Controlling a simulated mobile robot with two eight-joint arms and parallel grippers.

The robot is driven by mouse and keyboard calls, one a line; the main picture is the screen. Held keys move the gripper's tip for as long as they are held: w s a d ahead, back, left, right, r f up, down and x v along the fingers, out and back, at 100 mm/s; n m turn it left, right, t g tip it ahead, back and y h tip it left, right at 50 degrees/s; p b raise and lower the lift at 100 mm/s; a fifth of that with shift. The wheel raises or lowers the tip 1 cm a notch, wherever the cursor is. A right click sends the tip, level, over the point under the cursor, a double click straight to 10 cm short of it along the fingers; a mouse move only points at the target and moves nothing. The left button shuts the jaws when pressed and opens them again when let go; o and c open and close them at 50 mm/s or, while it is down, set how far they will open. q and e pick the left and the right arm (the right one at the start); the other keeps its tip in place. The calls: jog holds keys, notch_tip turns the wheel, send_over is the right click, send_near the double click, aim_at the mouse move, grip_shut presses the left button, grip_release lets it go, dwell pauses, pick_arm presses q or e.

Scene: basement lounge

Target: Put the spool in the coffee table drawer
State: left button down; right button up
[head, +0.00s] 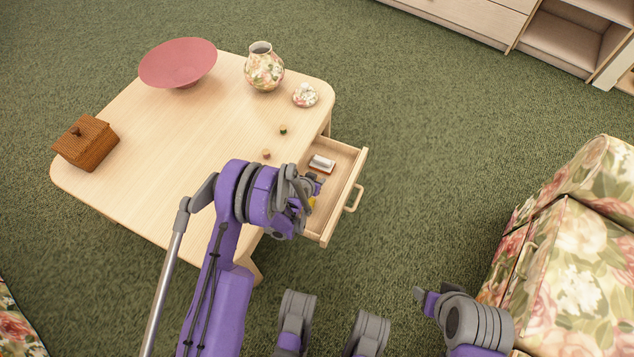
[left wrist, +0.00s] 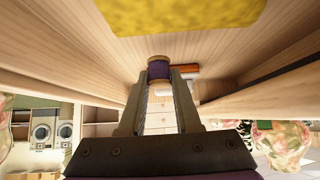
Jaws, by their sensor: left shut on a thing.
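The coffee table drawer (head: 349,187) is pulled out from the right side of the light wood coffee table (head: 170,130). My left gripper (head: 308,187) is over and partly inside the open drawer. In the left wrist view the spool (left wrist: 159,70), dark purple thread with tan wooden ends, sits between the fingertips of my left gripper (left wrist: 159,78), which is shut on it. Drawer walls lie on both sides. In the head view the gripper mostly hides the spool. My right arm shows at the lower right, but its jaw state is unclear.
The drawer holds a white and orange-brown item (head: 322,163) and a yellow item (head: 312,202). On the table are a pink bowl (head: 178,65), floral pitcher (head: 264,70), its lid-like piece (head: 306,96), woven box (head: 87,144) and two small items. A floral armchair (head: 565,250) stands right.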

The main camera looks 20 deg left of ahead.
pick_arm(q)
jog(key=shift+f, duration=0.8)
jog(key=shift+f, duration=0.1)
jog(key=c, duration=0.6)
grip_release()
